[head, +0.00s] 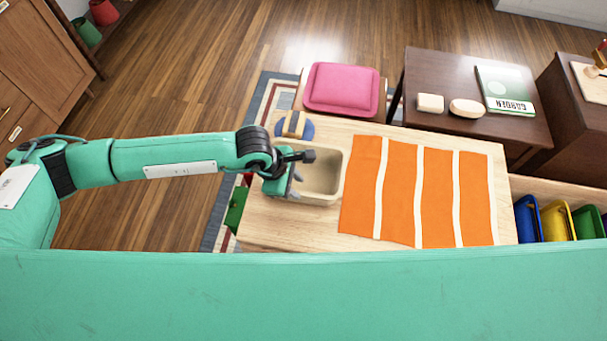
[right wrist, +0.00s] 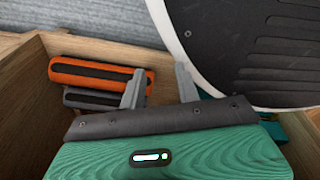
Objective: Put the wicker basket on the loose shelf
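A beige open-topped container (head: 322,172) stands on the left part of the light wooden table; I see no clear weave, so I cannot tell if it is the wicker basket. My left gripper (head: 297,173) is at its left rim, overlapping it in the head view. Whether it touches or grips the rim is unclear. My right gripper (right wrist: 160,88) shows in the right wrist view with its two grey fingers apart and nothing between them. No loose shelf can be made out for certain.
An orange striped cloth (head: 418,195) covers the right of the light table (head: 270,222). A blue-and-tan object (head: 294,126) lies behind the container. A pink cushion (head: 342,88) and dark table (head: 432,70) stand beyond. Near my right gripper, a wooden box (right wrist: 28,110) holds an orange-cased item (right wrist: 95,74).

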